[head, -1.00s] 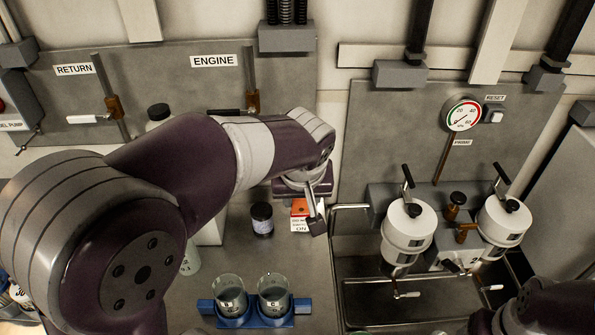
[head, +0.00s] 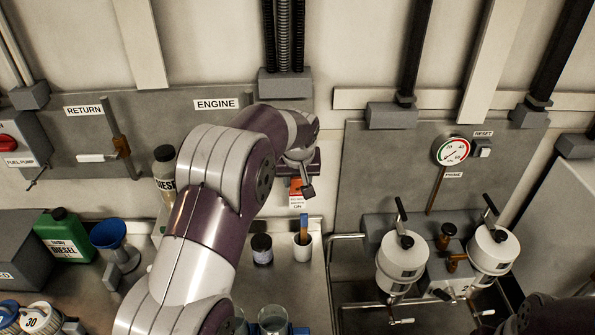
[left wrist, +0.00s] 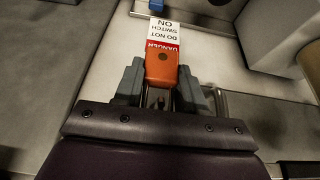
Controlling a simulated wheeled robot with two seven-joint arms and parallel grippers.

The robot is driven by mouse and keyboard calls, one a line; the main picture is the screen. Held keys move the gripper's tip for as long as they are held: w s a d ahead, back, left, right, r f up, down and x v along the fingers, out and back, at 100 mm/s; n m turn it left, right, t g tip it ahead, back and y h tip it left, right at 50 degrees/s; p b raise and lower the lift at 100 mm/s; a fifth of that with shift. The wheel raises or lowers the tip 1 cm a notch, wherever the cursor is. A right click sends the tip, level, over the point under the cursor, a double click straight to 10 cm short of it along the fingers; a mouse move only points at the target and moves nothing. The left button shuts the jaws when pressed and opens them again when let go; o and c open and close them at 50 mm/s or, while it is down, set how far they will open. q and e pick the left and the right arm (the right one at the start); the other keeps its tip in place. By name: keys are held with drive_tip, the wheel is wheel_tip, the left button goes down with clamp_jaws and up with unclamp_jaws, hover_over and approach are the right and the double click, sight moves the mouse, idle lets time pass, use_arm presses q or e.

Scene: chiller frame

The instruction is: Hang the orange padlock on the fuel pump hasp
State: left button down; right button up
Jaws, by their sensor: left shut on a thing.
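The orange padlock (left wrist: 161,68) is between the two fingers of my left gripper (left wrist: 160,88) in the left wrist view. A red and white danger tag (left wrist: 165,36) reading "do not switch on" hangs from it. In the head view the left gripper (head: 302,190) is shut on the padlock (head: 295,187), above the counter in front of the back wall. The fuel pump box (head: 22,150), with a red knob and a label, is on the wall at the far left. A small lever (head: 37,178) shows below it; I cannot make out the hasp clearly. My right gripper is not visible.
A green diesel jug (head: 66,238), a blue funnel (head: 108,234) and a grey box (head: 25,250) stand at the left. A dark jar (head: 262,248) and a white cup (head: 303,247) stand below the gripper. Two white filters (head: 402,262) are at the right.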

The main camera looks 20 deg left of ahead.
use_arm(q)
drive_tip(key=shift+w, duration=0.2)
drive_tip(key=shift+s, duration=0.1)
drive_tip(key=shift+f+b, duration=0.2)
drive_tip(key=shift+b, duration=0.1)
drive_tip(key=c, duration=0.6)
unclamp_jaws()
drive_tip(key=shift+c, duration=0.2)
